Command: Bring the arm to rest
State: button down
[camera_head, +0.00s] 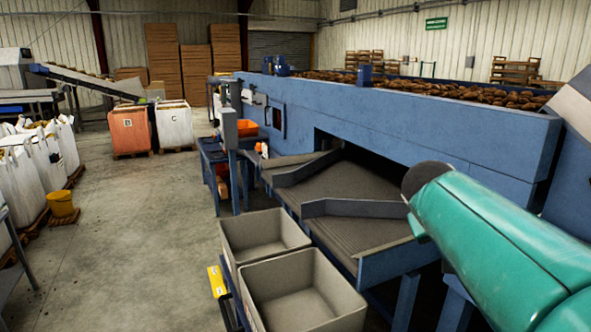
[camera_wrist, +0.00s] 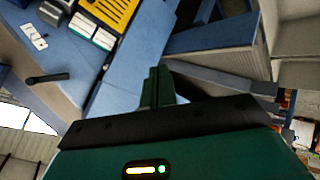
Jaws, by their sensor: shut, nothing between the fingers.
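My gripper (camera_wrist: 157,76) shows in the wrist view, its two narrow dark green fingers together with nothing between them. The wrist view is steeply tilted, and blue panels lie beyond the fingers. In the head view a green part of my arm reaches in from the lower right, over the right side of the blue grader (camera_head: 400,118). My fingers cannot be made out in the head view.
Two empty grey bins (camera_head: 303,290) stand at the front beside the sloped grey conveyor (camera_head: 345,190). Potatoes (camera_head: 440,88) lie along the grader's top. White sacks and a yellow bucket (camera_head: 61,204) stand at left. The concrete floor (camera_head: 140,240) between is clear.

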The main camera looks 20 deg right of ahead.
jog(key=s+a+f+n+y, duration=0.1)
jog(key=s+a+f+y, duration=0.1)
jog(key=a, duration=0.7)
jog(key=s+a+f+n+y, duration=0.1)
jog(key=s+a+f+y, duration=0.2)
jog(key=s+a+f, duration=0.2)
jog(key=s+a+f+n+t+y, duration=0.1)
jog(key=s+a+f+y, duration=0.2)
jog(key=a, duration=1)
notch_tip(320, 180, down, 3)
jog(key=shift+s+a+f+n, duration=0.15)
jog(key=shift+f+n, duration=0.05)
jog(key=shift+n, duration=0.1)
